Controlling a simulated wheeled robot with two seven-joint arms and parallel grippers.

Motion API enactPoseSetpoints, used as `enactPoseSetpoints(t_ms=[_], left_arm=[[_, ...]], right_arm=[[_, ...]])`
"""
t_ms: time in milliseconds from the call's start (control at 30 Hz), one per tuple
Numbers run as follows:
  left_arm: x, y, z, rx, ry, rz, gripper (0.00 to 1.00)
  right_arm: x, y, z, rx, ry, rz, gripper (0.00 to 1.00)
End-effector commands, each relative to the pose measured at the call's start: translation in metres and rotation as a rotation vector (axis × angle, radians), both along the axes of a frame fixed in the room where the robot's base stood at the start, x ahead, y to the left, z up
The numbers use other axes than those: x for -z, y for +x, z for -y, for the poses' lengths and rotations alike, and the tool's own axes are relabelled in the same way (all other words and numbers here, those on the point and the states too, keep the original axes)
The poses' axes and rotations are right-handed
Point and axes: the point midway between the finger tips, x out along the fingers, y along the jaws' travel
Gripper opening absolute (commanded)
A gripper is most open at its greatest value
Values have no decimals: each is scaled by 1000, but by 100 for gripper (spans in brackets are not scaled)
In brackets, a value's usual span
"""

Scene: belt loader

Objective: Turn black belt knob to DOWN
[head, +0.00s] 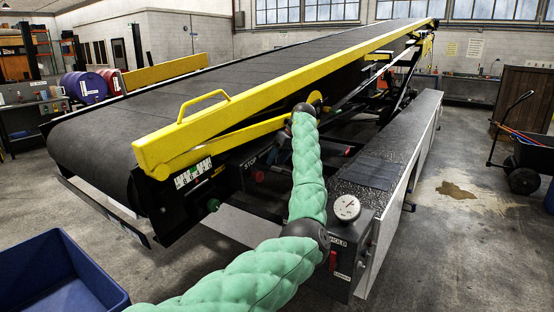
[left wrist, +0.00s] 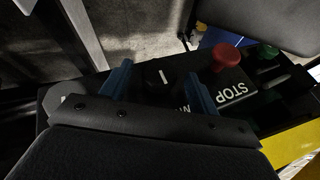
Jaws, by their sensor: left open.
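The black belt knob (left wrist: 157,83) shows in the left wrist view, with a short white pointer mark on it. My left gripper (left wrist: 159,75) is open, with one blue finger on each side of the knob; whether they touch it I cannot tell. White lettering beside the knob is mostly hidden by a finger, so I cannot read the setting. My right gripper is in neither view.
A red STOP button (left wrist: 225,57) sits close beside the right finger, with a green button (left wrist: 268,52) beyond it. In the head view, the belt's yellow rail (head: 215,118) runs above the panel. A gauge (head: 346,207) and red lever (head: 333,260) stand right of my arm.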

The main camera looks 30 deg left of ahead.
Motion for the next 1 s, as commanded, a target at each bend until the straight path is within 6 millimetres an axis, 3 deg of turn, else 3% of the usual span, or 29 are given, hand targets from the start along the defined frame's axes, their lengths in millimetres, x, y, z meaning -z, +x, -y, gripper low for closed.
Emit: enactPoseSetpoints(t_ms=[400,633,1000], left_arm=[[7,-2,-3,1,1,1,59],[6,-2,-3,1,1,1,16],[7,-3,-3,0,-5,65,16]], right_arm=[[-2,-3,3,5,-4,-12,36],[-2,-2,2,4,-4,-10,36],[0,0,1,0,-1,1,36]])
